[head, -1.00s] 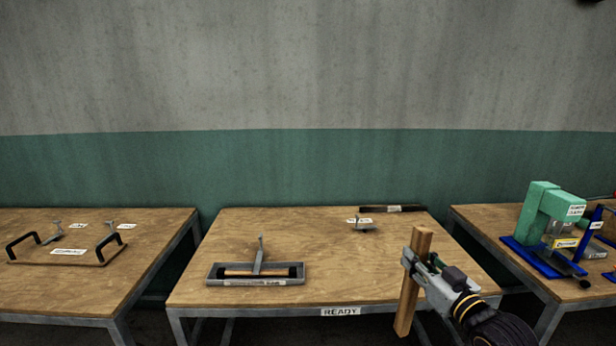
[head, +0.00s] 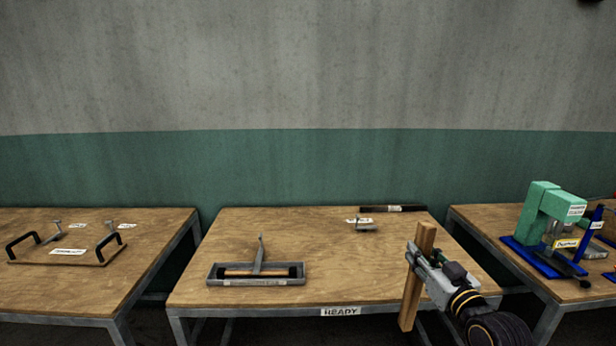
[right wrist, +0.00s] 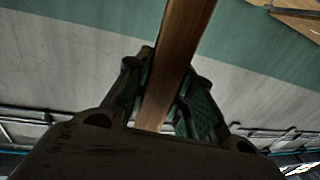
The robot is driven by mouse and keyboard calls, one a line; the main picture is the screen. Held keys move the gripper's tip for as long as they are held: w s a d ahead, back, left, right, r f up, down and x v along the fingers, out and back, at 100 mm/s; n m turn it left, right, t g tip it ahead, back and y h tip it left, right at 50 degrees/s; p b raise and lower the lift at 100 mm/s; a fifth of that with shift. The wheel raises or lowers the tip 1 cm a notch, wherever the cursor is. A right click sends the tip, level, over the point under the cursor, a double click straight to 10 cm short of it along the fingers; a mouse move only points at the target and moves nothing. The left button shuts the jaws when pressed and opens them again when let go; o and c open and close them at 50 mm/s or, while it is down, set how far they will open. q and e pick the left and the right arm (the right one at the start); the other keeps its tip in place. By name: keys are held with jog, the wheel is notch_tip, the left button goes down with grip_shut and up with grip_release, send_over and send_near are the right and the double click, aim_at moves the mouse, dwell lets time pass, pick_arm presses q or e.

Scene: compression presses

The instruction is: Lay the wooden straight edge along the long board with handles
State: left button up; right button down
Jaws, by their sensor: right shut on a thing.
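The wooden straight edge (head: 412,290) is a long light-brown bar. My right gripper (head: 424,262) is shut on it and holds it nearly upright, slightly tilted, at the right front of the middle table. In the right wrist view the straight edge (right wrist: 180,45) runs up between the two fingers of the gripper (right wrist: 165,90). The long board with handles (head: 85,257) lies on the left table, with a black handle at each end and a white label. My left gripper is not in view.
A grey tray (head: 215,281) with a roller and a T-shaped tool sits on the middle table (head: 330,270). A dark bar (head: 375,209) and a small metal piece (head: 366,226) lie at its back. A green press (head: 548,212) stands on the right table. A gap separates the left and middle tables.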

aim_at(406, 306)
jog(key=f, duration=0.5)
jog(key=s+a+f+h, duration=0.1)
jog(key=f, duration=0.4)
jog(key=f+m+h, duration=0.1)
jog(key=f, duration=0.4)
jog(key=shift+s+a+f, duration=0.1)
jog(key=shift+s+a, duration=0.25)
jog(key=shift+a, duration=0.05)
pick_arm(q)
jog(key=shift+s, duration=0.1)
pick_arm(e)
jog(key=s+a+f, duration=0.1)
jog(key=s+f, duration=0.2)
jog(key=f, duration=0.2)
jog(key=s+a+f+m+h, duration=0.1)
jog(key=s+a+f, duration=0.1)
jog(key=f, duration=0.4)
jog(key=shift+s+a, duration=0.3)
jog(key=shift+s, duration=0.45)
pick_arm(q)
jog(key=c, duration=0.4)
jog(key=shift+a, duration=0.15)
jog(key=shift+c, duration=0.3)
pick_arm(e)
jog(key=shift+a+f, duration=0.1)
jog(key=shift+a, duration=0.05)
